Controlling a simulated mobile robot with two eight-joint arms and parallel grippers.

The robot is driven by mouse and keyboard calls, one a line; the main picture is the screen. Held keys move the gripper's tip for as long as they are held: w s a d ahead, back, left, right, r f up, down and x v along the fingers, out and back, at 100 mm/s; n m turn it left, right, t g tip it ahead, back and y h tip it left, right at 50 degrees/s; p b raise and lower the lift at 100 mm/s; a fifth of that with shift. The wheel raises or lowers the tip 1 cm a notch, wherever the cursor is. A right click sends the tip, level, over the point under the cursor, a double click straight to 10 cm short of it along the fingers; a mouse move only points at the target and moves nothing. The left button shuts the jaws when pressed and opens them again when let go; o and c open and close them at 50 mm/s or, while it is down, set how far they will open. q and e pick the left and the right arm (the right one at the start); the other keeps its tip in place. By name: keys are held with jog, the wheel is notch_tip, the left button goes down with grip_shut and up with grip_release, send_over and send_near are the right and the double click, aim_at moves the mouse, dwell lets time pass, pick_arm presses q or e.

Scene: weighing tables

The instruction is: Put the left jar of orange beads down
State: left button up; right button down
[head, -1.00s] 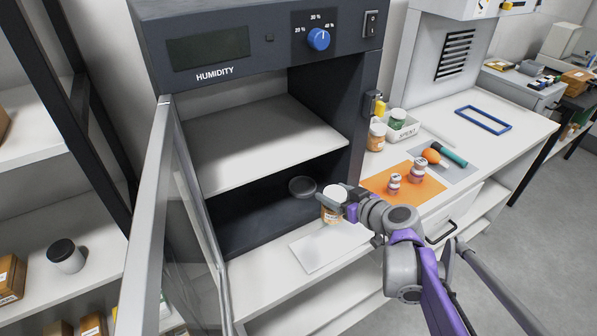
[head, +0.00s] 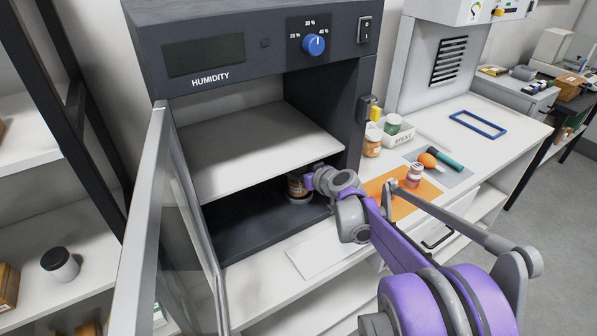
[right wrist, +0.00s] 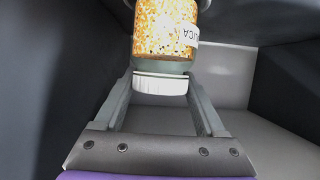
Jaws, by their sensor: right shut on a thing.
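The jar of orange beads (head: 296,187) is in my right gripper (head: 311,181), inside the lower compartment of the humidity cabinet (head: 262,225). In the right wrist view the jar (right wrist: 165,35) shows orange and yellow beads, a white label and a white lid (right wrist: 160,84). The fingers of my right gripper (right wrist: 160,95) stand on both sides of it. In the head view the jar is over a dark round dish (head: 299,200) on the cabinet floor; whether it touches the dish I cannot tell. My left gripper is out of view.
The cabinet's glass door (head: 165,190) stands open at the left. A shelf (head: 255,150) lies above the held jar.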

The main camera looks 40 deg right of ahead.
jog(key=shift+s+a+f, duration=0.15)
jog(key=shift+s+f, duration=0.05)
jog(key=shift+f, duration=0.1)
jog(key=shift+c, duration=1.2)
grip_release()
jog(key=shift+o, duration=1.2)
jog(key=shift+w+f, duration=0.15)
jog(key=shift+w, duration=0.05)
jog(key=shift+s, duration=0.15)
jog(key=shift+s+r, duration=0.2)
jog(key=shift+r, duration=0.05)
jog(key=d+p+v, duration=0.1)
jog(key=v, duration=1)
jog(key=shift+s+a+r, duration=0.15)
jog(key=shift+a, duration=0.25)
